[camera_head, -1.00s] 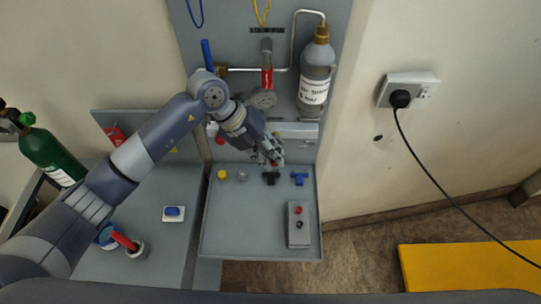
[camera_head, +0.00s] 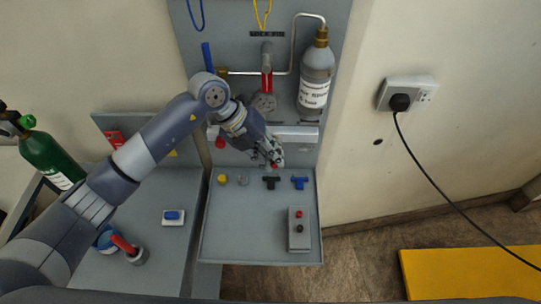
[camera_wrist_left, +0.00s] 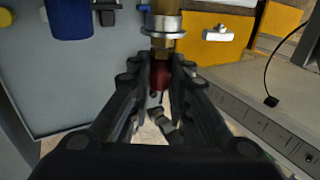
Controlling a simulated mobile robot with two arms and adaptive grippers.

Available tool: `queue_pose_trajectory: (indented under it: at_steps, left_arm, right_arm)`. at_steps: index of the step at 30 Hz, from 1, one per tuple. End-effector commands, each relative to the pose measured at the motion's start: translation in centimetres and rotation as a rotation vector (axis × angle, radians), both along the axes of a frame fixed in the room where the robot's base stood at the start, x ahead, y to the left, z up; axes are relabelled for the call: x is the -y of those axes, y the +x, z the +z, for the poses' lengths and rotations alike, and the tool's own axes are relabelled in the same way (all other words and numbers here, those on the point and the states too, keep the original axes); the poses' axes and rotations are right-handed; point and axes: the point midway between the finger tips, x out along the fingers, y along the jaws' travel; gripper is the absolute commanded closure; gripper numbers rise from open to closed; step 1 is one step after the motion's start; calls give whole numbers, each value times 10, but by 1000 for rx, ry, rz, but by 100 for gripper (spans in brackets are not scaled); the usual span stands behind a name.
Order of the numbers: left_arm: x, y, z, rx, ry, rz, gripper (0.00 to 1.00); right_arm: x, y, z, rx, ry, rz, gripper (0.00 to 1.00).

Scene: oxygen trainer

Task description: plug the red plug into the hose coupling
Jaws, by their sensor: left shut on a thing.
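My left gripper (camera_head: 273,160) is over the far part of the grey tray, in front of the back panel. In the left wrist view its fingers (camera_wrist_left: 160,85) are closed around the red plug (camera_wrist_left: 160,74). A brass coupling with a silver ring (camera_wrist_left: 162,27) stands directly beyond the plug and in line with it. Plug and coupling look touching or nearly so; I cannot tell how deep the plug sits. In the head view a small red spot of the plug (camera_head: 274,165) shows at the fingertips, and the coupling is hidden there. My right gripper is not in view.
The grey tray (camera_head: 255,225) holds a yellow cap (camera_head: 222,179), a black tee (camera_head: 271,183), a blue tee (camera_head: 300,183) and a button box (camera_head: 299,229). A bottle (camera_head: 316,75) hangs on the panel. A green cylinder (camera_head: 50,155) stands at the left.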

Motion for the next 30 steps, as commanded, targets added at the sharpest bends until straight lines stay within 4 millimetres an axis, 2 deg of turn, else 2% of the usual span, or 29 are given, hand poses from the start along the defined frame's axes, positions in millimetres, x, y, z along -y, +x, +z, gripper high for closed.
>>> queue_pose_trajectory:
  at_steps: [1, 6, 18, 30]
  left_arm:
    - [-1, 5, 6, 11, -5, 7, 100]
    - [-1, 2, 7, 13, -5, 7, 100]
    - [0, -17, 4, 7, -3, 3, 100]
    - [0, -19, 2, 5, -2, 3, 100]
  right_arm:
    - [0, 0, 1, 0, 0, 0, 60]
    - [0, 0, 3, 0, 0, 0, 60]
    - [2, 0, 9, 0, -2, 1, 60]
    - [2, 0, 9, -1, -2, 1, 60]
